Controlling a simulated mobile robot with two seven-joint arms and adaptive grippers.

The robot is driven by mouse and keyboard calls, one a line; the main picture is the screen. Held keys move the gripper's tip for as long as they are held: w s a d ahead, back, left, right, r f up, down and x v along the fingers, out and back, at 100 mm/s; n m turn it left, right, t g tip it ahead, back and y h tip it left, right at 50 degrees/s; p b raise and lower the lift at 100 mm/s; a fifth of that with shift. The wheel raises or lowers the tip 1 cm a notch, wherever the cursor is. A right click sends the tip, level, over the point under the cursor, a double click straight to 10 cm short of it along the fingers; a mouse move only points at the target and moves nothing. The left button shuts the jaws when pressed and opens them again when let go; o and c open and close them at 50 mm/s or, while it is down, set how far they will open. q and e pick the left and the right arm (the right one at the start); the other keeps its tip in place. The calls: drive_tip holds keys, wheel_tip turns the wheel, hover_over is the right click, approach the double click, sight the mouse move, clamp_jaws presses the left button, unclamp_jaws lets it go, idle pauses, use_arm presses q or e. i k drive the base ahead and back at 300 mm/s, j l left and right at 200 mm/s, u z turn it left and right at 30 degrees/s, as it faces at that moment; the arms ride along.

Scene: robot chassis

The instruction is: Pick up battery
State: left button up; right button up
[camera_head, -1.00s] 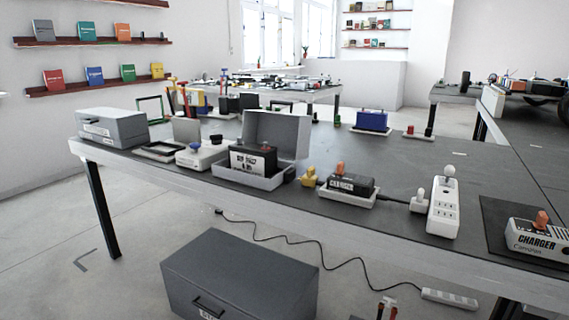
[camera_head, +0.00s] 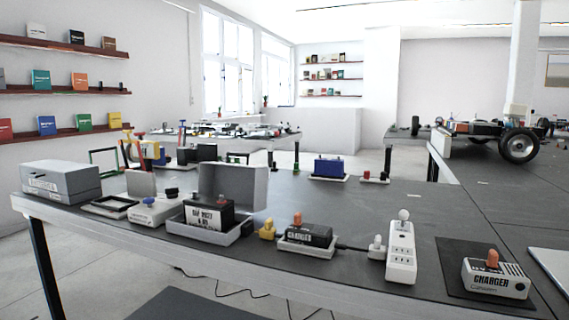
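A black box with a white label (camera_head: 208,214), which looks like a battery, sits upright in an open grey case (camera_head: 238,231) near the table's front edge. The label is too small to read surely. The case lid stands up behind it. A blue box (camera_head: 328,167), perhaps another battery, stands on a white tray farther back. Neither of my grippers shows in this view.
On the grey table stand a closed grey case (camera_head: 61,181), a small yellow item (camera_head: 267,229), a black charger-like unit (camera_head: 308,235), a white power strip (camera_head: 401,252) and a white charger (camera_head: 495,278). The table centre behind them is mostly clear.

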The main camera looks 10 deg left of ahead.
sight(211, 212)
drive_tip(key=i+j+z, duration=0.15)
drive_tip(key=j+z, duration=1.1)
drive_tip(key=j, duration=1.3)
drive_tip(key=k+j, duration=0.15)
drive_tip(key=j, duration=0.35)
drive_tip(key=j+z, duration=0.1)
drive_tip(key=j, duration=0.4)
drive_tip(key=k+j, duration=0.15)
drive_tip(key=j, duration=0.85)
drive_tip(key=k+j+z, duration=0.1)
drive_tip(key=j, duration=0.4)
